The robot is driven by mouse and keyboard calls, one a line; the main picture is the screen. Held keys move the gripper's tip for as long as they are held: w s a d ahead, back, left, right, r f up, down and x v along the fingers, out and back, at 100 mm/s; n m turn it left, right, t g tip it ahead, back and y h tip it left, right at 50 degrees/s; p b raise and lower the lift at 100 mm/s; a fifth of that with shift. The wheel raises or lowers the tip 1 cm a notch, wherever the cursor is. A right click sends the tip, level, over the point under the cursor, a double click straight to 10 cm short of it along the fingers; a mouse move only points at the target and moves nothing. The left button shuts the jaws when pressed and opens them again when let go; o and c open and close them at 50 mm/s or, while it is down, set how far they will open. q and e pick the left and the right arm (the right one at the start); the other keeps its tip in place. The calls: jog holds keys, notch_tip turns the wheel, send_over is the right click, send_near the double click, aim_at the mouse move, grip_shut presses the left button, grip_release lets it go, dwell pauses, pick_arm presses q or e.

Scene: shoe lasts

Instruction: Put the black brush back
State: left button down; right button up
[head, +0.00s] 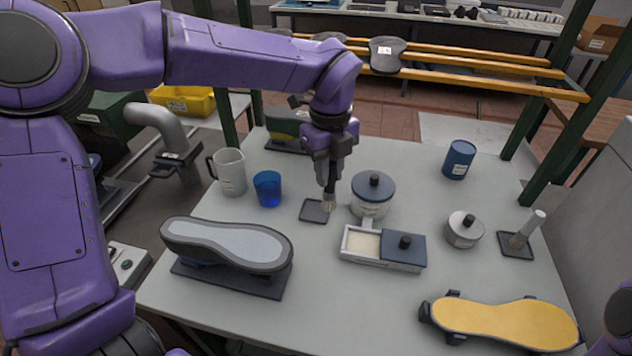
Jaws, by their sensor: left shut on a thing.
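My left gripper (331,172) points straight down over the middle of the table and is shut on the black brush (329,204). The brush is upright with its pale bristles down, and the gripper hides most of its handle. The bristles are at the right edge of a small dark square pad (313,211); I cannot tell whether they touch it. My right gripper is out of the picture.
A lidded pot (372,201) stands close right of the brush, with a pale tray with a dark lid (382,248) in front. A blue cup (267,189) and a grey mug (230,172) stand left. A white-handled brush (527,230) rests on another pad at right.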

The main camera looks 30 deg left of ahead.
pick_arm(q)
jog(key=w+a+f+p, duration=0.1)
jog(key=w+a+f, duration=0.1)
jog(key=f, duration=0.1)
jog(key=w+a+f+p, duration=0.1)
jog(key=a+f, duration=0.1)
jog(key=f, duration=0.2)
jog(key=w+a+f+p, duration=0.1)
jog(key=w+a+f, duration=0.1)
jog(key=f, duration=0.1)
jog(key=shift+w+a+f, duration=0.1)
jog(key=shift+w+f, duration=0.25)
jog(key=c, duration=1)
grip_release()
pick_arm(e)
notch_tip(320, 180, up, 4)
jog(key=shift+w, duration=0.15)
pick_arm(q)
jog(key=shift+r, duration=0.1)
notch_tip(320, 180, up, 12)
jog(key=shift+b, duration=0.9)
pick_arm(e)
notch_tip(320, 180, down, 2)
